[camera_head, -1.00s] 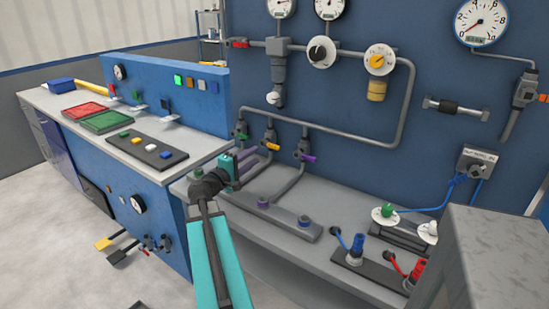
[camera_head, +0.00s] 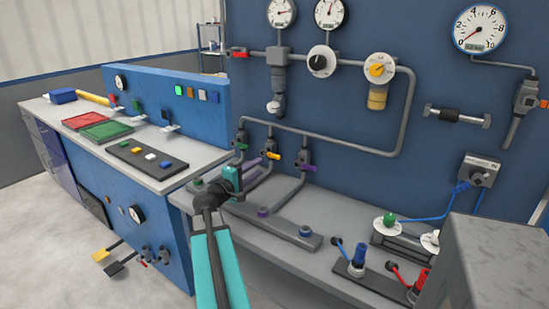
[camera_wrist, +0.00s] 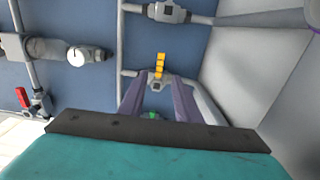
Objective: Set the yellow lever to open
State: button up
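The yellow lever (camera_head: 273,156) is the middle one of three valve levers on the lower pipes. It sticks out to the right of its dark valve, across the upright pipe. In the wrist view the yellow lever (camera_wrist: 160,65) shows just beyond the fingertips, roughly centred between them. My gripper (camera_head: 254,163) is in front of the lever, to its left in the head view. In the wrist view my gripper (camera_wrist: 158,92) has its two purple-grey fingers apart, with nothing held between them. The lever looks clear of the fingers.
A green lever (camera_head: 241,146) is to the left and a purple lever (camera_head: 309,168) to the right on neighbouring pipes. Below them a grey block with coloured fittings (camera_head: 305,230) lies on the bench. A grey box (camera_head: 500,265) stands at the right front.

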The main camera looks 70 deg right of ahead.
aim_at(273, 156)
jog(key=shift+p+x, duration=0.8)
jog(key=shift+x, duration=5.2)
jog(key=shift+s, duration=0.1)
grip_shut()
jog(key=shift+s+a, duration=0.15)
jog(key=shift+a, duration=0.1)
jog(key=shift+d, duration=0.15)
jog(key=shift+w, duration=0.3)
